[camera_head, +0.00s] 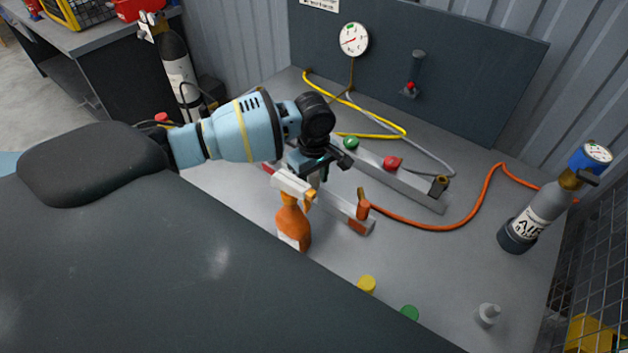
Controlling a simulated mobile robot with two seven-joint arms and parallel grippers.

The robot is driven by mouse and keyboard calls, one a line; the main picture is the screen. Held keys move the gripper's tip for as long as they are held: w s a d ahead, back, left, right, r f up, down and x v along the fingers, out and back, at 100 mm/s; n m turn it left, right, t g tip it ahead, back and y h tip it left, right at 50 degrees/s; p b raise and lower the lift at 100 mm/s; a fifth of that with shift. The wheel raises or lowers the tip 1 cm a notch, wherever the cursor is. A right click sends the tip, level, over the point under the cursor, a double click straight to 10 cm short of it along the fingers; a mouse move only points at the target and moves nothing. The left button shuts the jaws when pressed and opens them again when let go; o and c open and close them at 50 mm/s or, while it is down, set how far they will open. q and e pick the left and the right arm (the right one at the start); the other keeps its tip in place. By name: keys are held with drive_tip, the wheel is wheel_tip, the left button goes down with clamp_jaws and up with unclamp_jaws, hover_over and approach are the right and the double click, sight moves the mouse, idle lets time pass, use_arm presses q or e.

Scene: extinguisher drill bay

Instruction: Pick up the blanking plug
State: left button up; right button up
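A small light-grey plug (488,315), which looks like the blanking plug, stands on the grey bench top at the lower right. My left gripper (322,170) is over the middle of the bench, above and behind an orange spray bottle (292,224). It is well to the left of the grey plug and apart from it. Its fingers point down and partly hide each other, so I cannot tell whether they are open or shut. My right gripper is not in view.
A yellow cap (366,284) and a green cap (409,312) lie left of the plug. An air cylinder (537,214) stands at right beside a wire mesh (592,250). A manifold rail (415,187), an orange hose (470,212) and a gauge panel (440,80) are behind.

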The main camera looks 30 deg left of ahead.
use_arm(q)
drive_tip(key=c, duration=0.9)
wheel_tip(320, 180, up, 9)
drive_tip(key=shift+r+p, duration=0.1)
drive_tip(key=shift+p, duration=0.5)
drive_tip(key=shift+r, duration=0.4)
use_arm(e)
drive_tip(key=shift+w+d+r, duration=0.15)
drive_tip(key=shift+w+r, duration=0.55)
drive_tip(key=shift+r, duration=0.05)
